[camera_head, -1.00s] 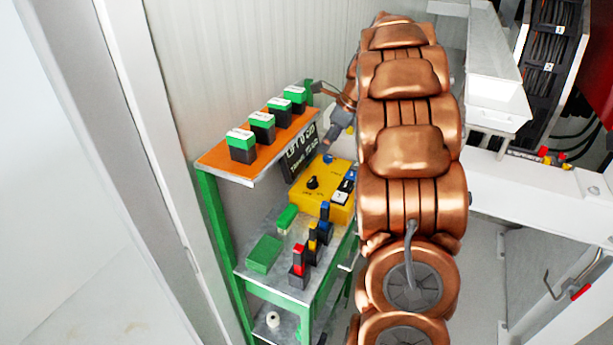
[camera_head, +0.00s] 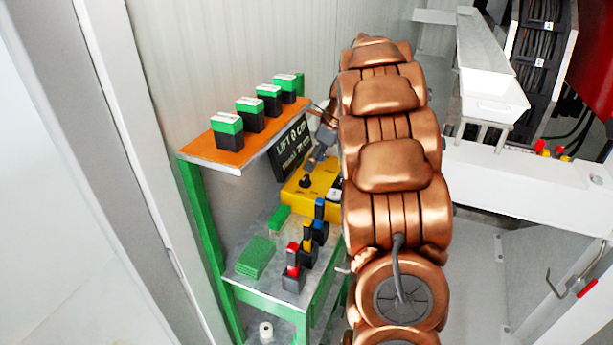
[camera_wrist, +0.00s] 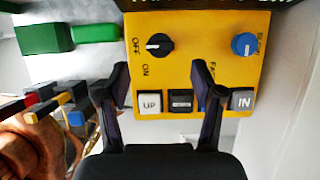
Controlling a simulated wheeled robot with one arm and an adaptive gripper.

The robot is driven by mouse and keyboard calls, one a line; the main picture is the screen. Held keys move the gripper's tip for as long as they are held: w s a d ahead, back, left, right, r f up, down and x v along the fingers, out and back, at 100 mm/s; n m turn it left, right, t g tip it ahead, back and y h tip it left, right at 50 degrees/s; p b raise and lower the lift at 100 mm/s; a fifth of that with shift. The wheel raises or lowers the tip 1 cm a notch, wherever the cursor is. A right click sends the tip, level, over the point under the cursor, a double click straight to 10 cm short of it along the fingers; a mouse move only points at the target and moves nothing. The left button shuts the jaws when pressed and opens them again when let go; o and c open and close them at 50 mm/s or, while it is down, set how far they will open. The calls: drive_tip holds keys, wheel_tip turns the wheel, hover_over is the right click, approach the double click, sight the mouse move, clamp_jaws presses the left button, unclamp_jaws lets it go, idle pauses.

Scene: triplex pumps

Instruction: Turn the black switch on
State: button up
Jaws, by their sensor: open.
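The black switch (camera_wrist: 158,45) is a round knob on the yellow control box (camera_wrist: 200,25). Its white mark points left, toward the OFF label; ON is printed below that. In the head view my gripper (camera_head: 314,155) is just above and beside the knob, with a gap that is hard to judge.
The box also carries a blue knob (camera_wrist: 244,45), a white UP button (camera_wrist: 150,103), a dark button (camera_wrist: 181,102) and an IN button (camera_wrist: 242,101). Red, yellow and blue levers (camera_head: 308,243) stand in front. An orange shelf (camera_head: 205,150) with several green-black blocks is behind.

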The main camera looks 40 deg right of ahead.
sight(305, 177)
drive_tip(key=p+x, duration=0.1)
drive_tip(key=x, duration=0.5)
drive_tip(key=shift+w+a+f, duration=0.1)
drive_tip(key=shift+w+f, duration=0.05)
drive_tip(key=shift+f, duration=0.15)
drive_tip(key=c, duration=1.1)
drive_tip(key=shift+c, duration=0.2)
drive_tip(key=n+y, duration=0.1)
drive_tip(key=n, duration=0.1)
drive_tip(key=n+g, duration=0.1)
drive_tip(key=n, duration=0.2)
drive_tip(key=shift+w+f+n+y, duration=0.1)
drive_tip(key=shift+w+n+y, duration=0.05)
drive_tip(key=shift+n+y, duration=0.2)
drive_tip(key=n+g, duration=0.2)
drive_tip(key=n, duration=0.2)
drive_tip(key=shift+y+b, duration=0.35)
drive_tip(key=shift+b, duration=0.05)
drive_tip(key=shift+n+g+b, duration=0.3)
drive_tip(key=shift+n+g, duration=0.1)
drive_tip(key=shift+n, duration=0.65)
